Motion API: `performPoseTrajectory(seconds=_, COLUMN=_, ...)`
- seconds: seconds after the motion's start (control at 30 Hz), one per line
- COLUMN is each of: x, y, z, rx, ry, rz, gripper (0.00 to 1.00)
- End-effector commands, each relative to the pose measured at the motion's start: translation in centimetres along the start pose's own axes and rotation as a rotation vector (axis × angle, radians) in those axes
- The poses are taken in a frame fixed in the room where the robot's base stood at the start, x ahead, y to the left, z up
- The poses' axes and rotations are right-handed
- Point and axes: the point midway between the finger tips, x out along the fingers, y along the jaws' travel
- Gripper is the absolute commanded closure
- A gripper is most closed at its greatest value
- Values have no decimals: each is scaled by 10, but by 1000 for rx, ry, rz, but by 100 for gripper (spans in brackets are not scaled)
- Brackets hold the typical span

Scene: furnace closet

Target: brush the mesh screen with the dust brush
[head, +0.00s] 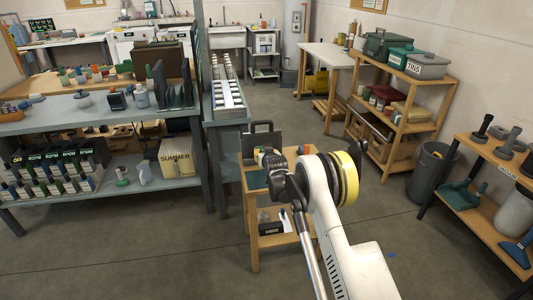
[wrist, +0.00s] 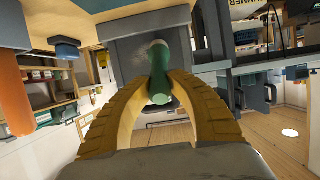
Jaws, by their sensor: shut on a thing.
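In the wrist view, the yellow fingers of my gripper (wrist: 161,92) are closed on a green piece with a pale rounded end (wrist: 159,62). It looks like the dust brush, but its bristles cannot be made out. Just beyond it is a grey panel (wrist: 118,42); I cannot tell whether they touch. In the head view, a dark upright panel (head: 263,143) stands on the small wooden stand (head: 252,190) and may be the mesh screen; no mesh weave can be made out. My arm hides most of the gripper there.
A grey bench (head: 60,122) with bottles and boxes stands at the left. Wooden shelves (head: 405,97) with bins stand at the back right. A grey bin (head: 428,172) and a shelf of vacuum parts (head: 490,150) are at the right. The front-left floor is clear.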

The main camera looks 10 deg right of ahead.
Motion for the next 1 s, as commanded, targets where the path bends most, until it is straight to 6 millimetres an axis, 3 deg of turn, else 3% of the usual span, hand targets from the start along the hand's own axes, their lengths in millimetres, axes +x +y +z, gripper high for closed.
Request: performPoseTrajectory(seconds=1.0, x=6, y=-2, z=-3, rx=0, ry=1, rz=0, gripper=100)
